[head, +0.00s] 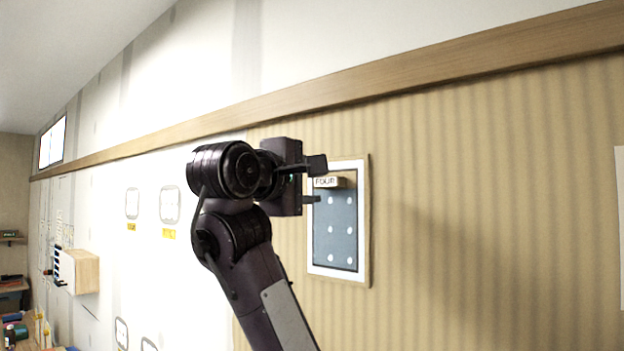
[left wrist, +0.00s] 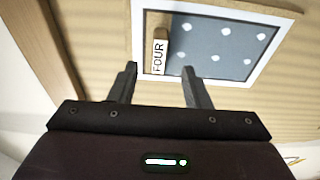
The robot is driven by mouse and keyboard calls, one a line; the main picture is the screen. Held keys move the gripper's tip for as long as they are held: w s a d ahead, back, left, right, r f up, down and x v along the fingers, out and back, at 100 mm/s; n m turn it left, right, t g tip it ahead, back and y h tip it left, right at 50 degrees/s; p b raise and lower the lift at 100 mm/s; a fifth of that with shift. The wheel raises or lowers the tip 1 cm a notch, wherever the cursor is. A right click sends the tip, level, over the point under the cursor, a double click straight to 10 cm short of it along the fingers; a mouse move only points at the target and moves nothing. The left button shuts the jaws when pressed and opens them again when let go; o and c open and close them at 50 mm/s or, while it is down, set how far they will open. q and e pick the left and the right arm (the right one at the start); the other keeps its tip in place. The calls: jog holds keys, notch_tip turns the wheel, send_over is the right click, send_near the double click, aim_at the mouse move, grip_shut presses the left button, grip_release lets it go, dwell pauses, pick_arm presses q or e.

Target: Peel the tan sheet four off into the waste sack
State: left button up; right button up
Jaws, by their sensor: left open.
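The sheet marked FOUR (head: 336,241) is on the wall in the head view, a blue-grey panel with white dots inside a white border and a tan edge. A small wooden tab labelled FOUR (head: 326,182) sits at its top. My left gripper (head: 313,182) is open at the tab, with its fingers pointing right. In the left wrist view the tab (left wrist: 160,50) lies ahead of and between the two open fingers (left wrist: 160,85), and the panel (left wrist: 215,48) extends to the right. I cannot tell whether the fingers touch anything. My right gripper and the waste sack are not in view.
A wooden rail (head: 400,85) runs along the wall above the panel. Tan striped wallpaper (head: 490,200) covers the wall to the right. White wall with outlined plates (head: 170,205) and a wooden box (head: 78,272) are to the left. A cluttered bench (head: 14,330) is at the far lower left.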

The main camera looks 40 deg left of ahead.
aim_at(326, 182)
pick_arm(q)
jog(key=p+x, duration=0.2)
jog(key=x, duration=0.1)
jog(key=shift+w+r, duration=0.1)
jog(key=shift+r, duration=0.2)
jog(key=shift+f+p+x, duration=0.25)
jog(key=shift+p+x, duration=0.25)
jog(key=shift+x, duration=0.7)
jog(key=shift+w+a+f, duration=0.1)
jog(key=shift+w, duration=0.15)
jog(key=shift+s, duration=0.2)
jog(key=c, duration=0.7)
grip_shut()
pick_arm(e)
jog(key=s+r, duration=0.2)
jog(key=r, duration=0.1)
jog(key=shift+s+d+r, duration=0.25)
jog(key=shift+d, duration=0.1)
